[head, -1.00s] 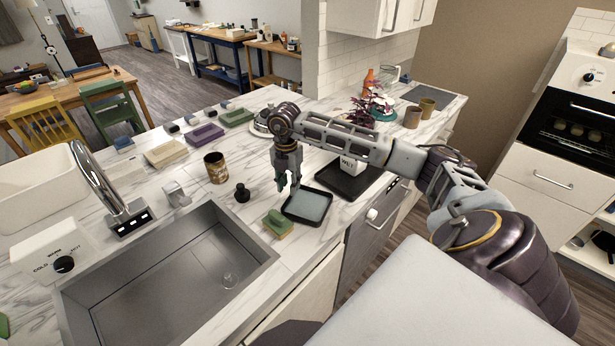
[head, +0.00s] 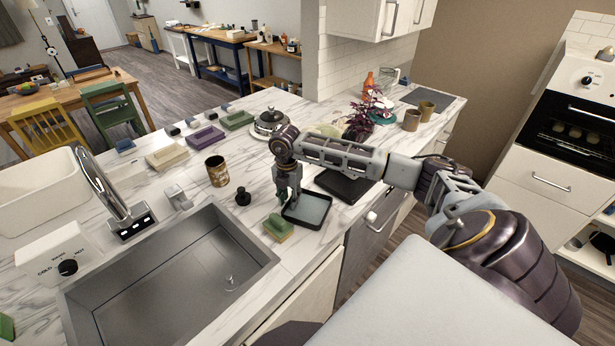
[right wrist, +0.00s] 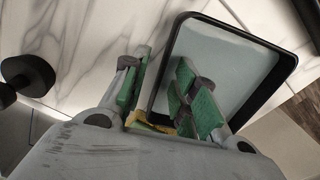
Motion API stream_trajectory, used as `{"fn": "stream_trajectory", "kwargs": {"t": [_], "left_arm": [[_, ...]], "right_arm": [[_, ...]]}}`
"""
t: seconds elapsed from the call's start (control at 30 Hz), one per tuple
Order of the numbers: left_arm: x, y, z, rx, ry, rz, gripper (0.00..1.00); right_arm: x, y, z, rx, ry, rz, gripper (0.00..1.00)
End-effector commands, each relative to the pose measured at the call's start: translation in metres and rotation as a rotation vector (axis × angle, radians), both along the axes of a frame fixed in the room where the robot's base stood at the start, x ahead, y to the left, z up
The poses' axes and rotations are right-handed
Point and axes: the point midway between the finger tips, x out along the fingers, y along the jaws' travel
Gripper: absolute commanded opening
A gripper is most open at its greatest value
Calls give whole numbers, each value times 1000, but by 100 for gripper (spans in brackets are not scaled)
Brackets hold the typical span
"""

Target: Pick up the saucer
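The saucer is probably the square, black-rimmed dish with a pale blue-grey inside (head: 313,209), lying flat on the marble counter near its front edge. My right gripper (head: 289,199) is at its left side, pointing down. In the right wrist view the green-padded fingers (right wrist: 163,90) are apart. One finger is outside the dish's left rim and the other is over the inside of the dish (right wrist: 222,68). Whether either finger touches the rim cannot be told. My left gripper is not in view.
A black flat plate (head: 343,186) lies behind the dish. The steel sink (head: 170,270) opens at the left front.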

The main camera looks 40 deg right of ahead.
Motion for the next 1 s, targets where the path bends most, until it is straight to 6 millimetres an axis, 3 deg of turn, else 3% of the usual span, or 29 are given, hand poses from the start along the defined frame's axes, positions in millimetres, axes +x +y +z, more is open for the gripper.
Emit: {"fn": "stream_trajectory", "kwargs": {"t": [0.47,0.7,1.0], "left_arm": [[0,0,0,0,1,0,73],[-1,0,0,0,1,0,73],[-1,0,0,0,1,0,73]], "right_arm": [[0,0,-2,0,0,1,29],[0,0,-2,0,0,1,0],[0,0,-2,0,-1,0,0]]}}
